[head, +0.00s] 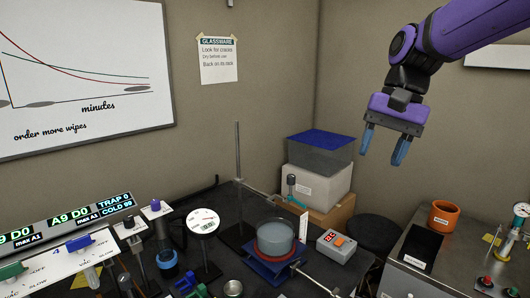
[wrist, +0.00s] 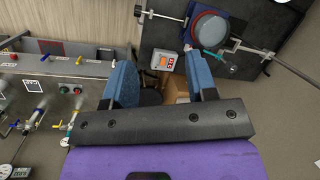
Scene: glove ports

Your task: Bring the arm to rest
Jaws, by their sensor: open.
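My purple arm comes in from the top right of the head view. My gripper (head: 384,148) hangs from it in the air, fingers pointing down, well above the benches and in front of the wall corner. Its two blue fingers are apart with nothing between them. The wrist view also shows my gripper (wrist: 163,82) open and empty, with the floor and bench far below it.
Stacked boxes (head: 318,170) stand in the corner. A metal bench (head: 450,262) with an orange pot (head: 443,216) is at right.

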